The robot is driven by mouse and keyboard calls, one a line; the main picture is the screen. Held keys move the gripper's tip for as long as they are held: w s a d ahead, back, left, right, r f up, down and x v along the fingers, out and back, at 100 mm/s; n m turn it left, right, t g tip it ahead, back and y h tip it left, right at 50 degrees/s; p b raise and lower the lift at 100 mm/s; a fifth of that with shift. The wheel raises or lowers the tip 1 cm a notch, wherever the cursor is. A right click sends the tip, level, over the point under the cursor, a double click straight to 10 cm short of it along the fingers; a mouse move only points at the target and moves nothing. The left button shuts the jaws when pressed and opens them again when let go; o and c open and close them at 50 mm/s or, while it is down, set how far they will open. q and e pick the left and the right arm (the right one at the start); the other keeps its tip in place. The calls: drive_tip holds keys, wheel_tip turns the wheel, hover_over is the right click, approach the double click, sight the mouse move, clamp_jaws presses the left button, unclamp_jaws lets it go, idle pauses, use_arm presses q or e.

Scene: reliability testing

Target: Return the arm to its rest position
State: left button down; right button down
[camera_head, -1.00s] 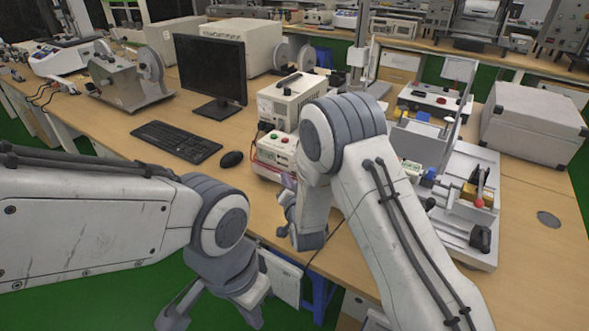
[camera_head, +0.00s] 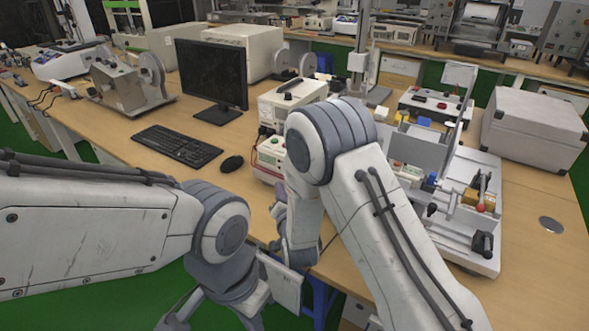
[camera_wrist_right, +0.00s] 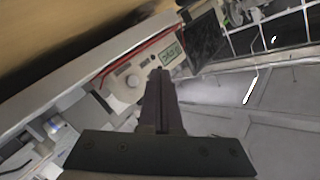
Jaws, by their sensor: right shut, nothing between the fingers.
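My right arm (camera_head: 400,230) comes in from the lower right, bent at a grey joint, with its forearm hanging down over the front edge of the bench. In the head view my right gripper (camera_head: 280,212) is small and partly hidden beside the forearm, in front of the instruments. In the right wrist view the right gripper (camera_wrist_right: 160,75) has its dark fingers together, with nothing between them. My left arm (camera_head: 90,230) reaches in from the left. My left gripper (camera_head: 215,318) points down at the bottom edge, its fingertips cut off.
The wooden bench (camera_head: 545,265) holds a monitor (camera_head: 211,75), a keyboard (camera_head: 177,145), a mouse (camera_head: 231,163) and stacked instruments (camera_head: 285,105) near the right arm. A white fixture (camera_head: 470,245) stands to its right, with a grey case (camera_head: 535,125) behind. Bench space before the mouse is clear.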

drive_tip(key=s+a+r+n+g+y+p, duration=0.1)
drive_tip(key=s+a+r+n+g+p, duration=0.15)
drive_tip(key=s+r+g, duration=0.4)
drive_tip(key=s+a+r+n+g+y+p, duration=0.1)
drive_tip(key=s+a+r+n+g+p, duration=0.2)
drive_tip(key=s, duration=0.6)
drive_tip(key=s+d+r+n+g+h+p, duration=0.1)
drive_tip(key=s+d+r+n+g, duration=0.1)
drive_tip(key=s, duration=0.5)
drive_tip(key=s+d+r+n+g+h+p, duration=0.1)
drive_tip(key=s+d+r+n+g, duration=0.1)
drive_tip(key=s+d, duration=0.3)
drive_tip(key=s+d+r+n+g+h+p, duration=0.1)
drive_tip(key=s+d+r+n+g, duration=0.1)
drive_tip(key=s, duration=0.7)
drive_tip(key=shift+s+d+r+n+g+h+p, duration=0.35)
drive_tip(key=shift+d+r+n, duration=0.2)
drive_tip(key=shift+d+n, duration=0.2)
